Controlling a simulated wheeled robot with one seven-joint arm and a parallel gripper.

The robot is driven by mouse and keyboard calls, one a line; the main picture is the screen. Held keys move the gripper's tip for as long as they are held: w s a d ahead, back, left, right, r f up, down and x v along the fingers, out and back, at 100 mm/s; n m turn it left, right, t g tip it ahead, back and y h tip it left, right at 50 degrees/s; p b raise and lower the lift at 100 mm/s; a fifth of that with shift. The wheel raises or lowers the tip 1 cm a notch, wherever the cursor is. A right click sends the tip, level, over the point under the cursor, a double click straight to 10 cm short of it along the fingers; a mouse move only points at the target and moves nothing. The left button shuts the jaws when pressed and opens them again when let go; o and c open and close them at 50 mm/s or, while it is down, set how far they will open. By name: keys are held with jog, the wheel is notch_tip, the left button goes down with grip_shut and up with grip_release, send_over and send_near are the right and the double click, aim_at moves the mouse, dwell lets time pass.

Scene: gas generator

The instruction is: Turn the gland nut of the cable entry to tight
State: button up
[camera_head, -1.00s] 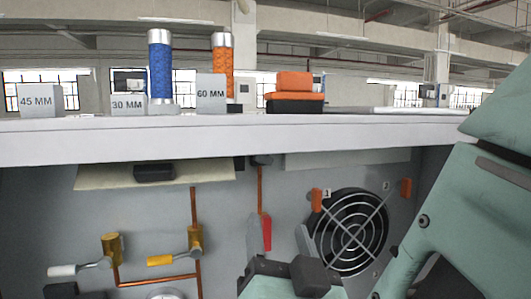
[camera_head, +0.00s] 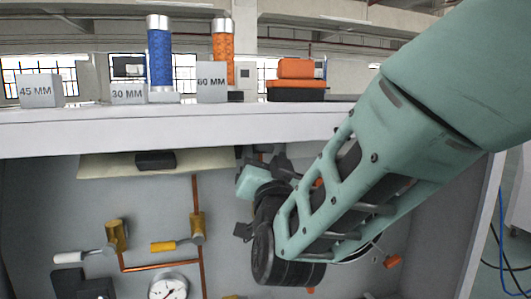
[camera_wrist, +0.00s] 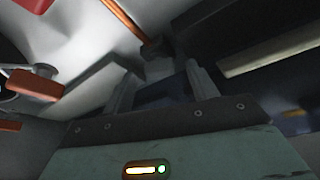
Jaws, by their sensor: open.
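The cable entry shows in the wrist view as a dark fitting (camera_wrist: 155,48) at the end of a copper-coloured cable (camera_wrist: 122,15). I take its lower part to be the gland nut, but the picture is too dark to tell its edges or how tight it is. My gripper (camera_wrist: 160,78) is open, with one finger on each side, and the fitting lies just beyond or between the fingertips. I cannot tell whether they touch it. In the head view, my gripper (camera_head: 256,157) is raised under the shelf edge and hides the fitting.
The white shelf (camera_head: 60,135) overhangs closely. Left are brass valves (camera_head: 117,235) with white and yellow handles, a copper pipe (camera_head: 150,267) and a pressure gauge (camera_head: 168,288). The fan is mostly behind my arm. An orange clip (camera_head: 392,262) sits at right. Blocks and cylinders stand on top.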

jog(key=shift+w+r, duration=0.2)
jog(key=shift+w, duration=0.4)
jog(key=c, duration=1)
jog(key=shift+m+h+b, duration=0.35)
jog(key=shift+m+h, duration=0.05)
jog(key=shift+m, duration=0.1)
jog(key=m+h+b, duration=0.1)
jog(key=m, duration=0.1)
jog(key=m+b, duration=0.2)
jog(key=shift+a+m+g+h, duration=0.15)
jog(key=shift+m+g+h, duration=0.15)
jog(key=shift+h, duration=0.1)
jog(key=shift+s+a+r+m+g+h+b, duration=0.1)
jog(key=shift+m+g+h+b, duration=0.3)
jog(key=shift+m, duration=0.7)
jog(key=shift+r+m+g+h+b, duration=0.15)
jog(key=shift+m+h+b, duration=0.4)
jog(key=shift+m, duration=0.55)
